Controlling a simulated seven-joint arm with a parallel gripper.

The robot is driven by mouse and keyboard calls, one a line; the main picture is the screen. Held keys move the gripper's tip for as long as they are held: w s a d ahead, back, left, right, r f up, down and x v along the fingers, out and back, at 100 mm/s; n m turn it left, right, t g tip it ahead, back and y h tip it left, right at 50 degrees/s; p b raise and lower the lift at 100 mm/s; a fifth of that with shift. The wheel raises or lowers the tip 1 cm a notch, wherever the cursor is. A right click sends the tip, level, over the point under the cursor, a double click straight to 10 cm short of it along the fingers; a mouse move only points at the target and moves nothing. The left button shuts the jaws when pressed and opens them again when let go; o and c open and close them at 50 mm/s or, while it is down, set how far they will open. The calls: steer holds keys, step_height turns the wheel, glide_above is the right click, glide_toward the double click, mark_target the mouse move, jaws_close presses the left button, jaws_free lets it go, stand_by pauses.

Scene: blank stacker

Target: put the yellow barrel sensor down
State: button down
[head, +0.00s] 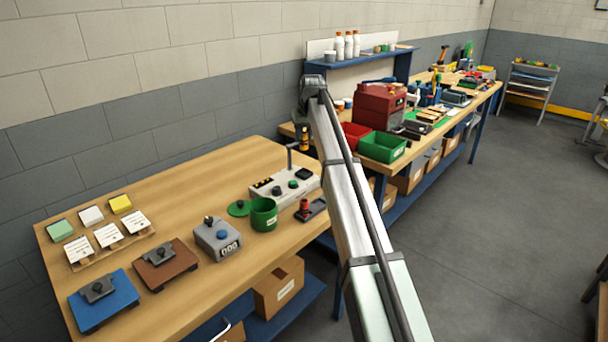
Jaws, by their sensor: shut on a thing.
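My gripper (302,124) shows small in the head view, at the far end of my arm, pointing down. It is shut on the yellow barrel sensor (304,142), a small upright dark and yellow cylinder just below it. My arm link covers part of the right side. The sensor appears over the back right corner of the near wooden table (190,190). Whether its lower end touches anything is too small to tell.
A grey control box (285,187) with a lever stands near the sensor. A green cup (264,214), a grey counter box (217,238) and brown and blue plates sit in front. A second bench holds red and green bins (384,147). The near table's back middle is clear.

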steer(key=shift+f, duration=5)
steer(key=shift+f, duration=0.4)
steer(key=c, duration=0.8)
jaws_free()
steer(key=shift+r, duration=0.5)
steer(key=v, duration=1.1)
steer(key=shift+s+d+r, duration=0.1)
steer(key=shift+s+r, duration=0.2)
steer(key=shift+s, duration=0.05)
